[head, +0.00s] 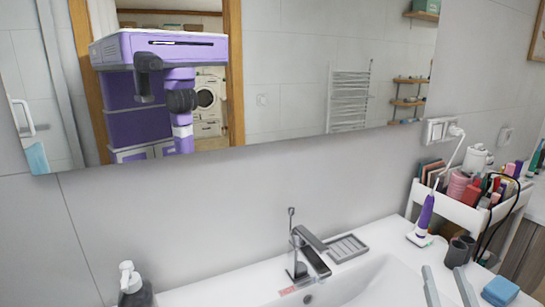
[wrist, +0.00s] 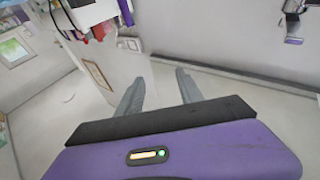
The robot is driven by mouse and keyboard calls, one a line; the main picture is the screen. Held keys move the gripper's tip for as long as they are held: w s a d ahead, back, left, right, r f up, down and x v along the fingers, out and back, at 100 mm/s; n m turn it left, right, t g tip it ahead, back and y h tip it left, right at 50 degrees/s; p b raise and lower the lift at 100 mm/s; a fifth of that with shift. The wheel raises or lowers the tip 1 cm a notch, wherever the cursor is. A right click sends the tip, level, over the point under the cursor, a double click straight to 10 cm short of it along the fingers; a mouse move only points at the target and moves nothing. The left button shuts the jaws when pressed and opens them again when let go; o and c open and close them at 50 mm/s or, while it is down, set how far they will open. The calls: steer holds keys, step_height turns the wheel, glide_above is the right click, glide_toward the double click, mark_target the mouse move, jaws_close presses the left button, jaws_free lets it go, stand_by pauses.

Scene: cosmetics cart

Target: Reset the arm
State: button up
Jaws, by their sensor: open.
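My gripper (head: 444,270) shows at the bottom right of the head view as two grey fingers, apart, over the right side of the sink. The wrist view shows the same two fingers of my gripper (wrist: 156,72) spread with nothing between them. The purple body of my gripper fills the lower part of that view. My wrist is tilted, and the room appears slanted beyond the fingers. The rest of the arm is outside the head view, apart from a reflection of my purple body in the mirror (head: 300,60).
A white sink (head: 375,285) with a grey faucet (head: 308,255) lies ahead. A soap dispenser (head: 132,285) stands left. A purple electric toothbrush (head: 425,215), dark cups (head: 459,251), a blue block (head: 500,291) and a cosmetics cart (head: 460,212) are at right.

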steer(key=s+a+f+y, duration=0.1)
steer(key=s+a+f, duration=0.1)
steer(key=s+a, duration=0.1)
steer(key=s+a+f+n+y, duration=0.1)
steer(key=s+a+f, duration=0.2)
steer(key=s, duration=0.3)
steer(key=s+a+f+n+y, duration=0.1)
steer(key=s+a+f, duration=0.1)
steer(key=s, duration=0.3)
steer(key=shift+a+f+g+y, duration=0.2)
steer(key=shift+a+g+y, duration=0.2)
steer(key=s+a+f+g+y, duration=0.1)
steer(key=s+a+f+g, duration=0.1)
steer(key=s, duration=0.8)
steer(key=s+a+f+g+y, duration=0.1)
steer(key=s+a+f+g, duration=0.1)
steer(key=s, duration=0.8)
steer(key=a+f, duration=0.1)
steer(key=a, duration=0.1)
steer(key=shift+a+f+n+g, duration=0.3)
steer(key=shift+a+f+n, duration=0.1)
steer(key=shift+s, duration=0.1)
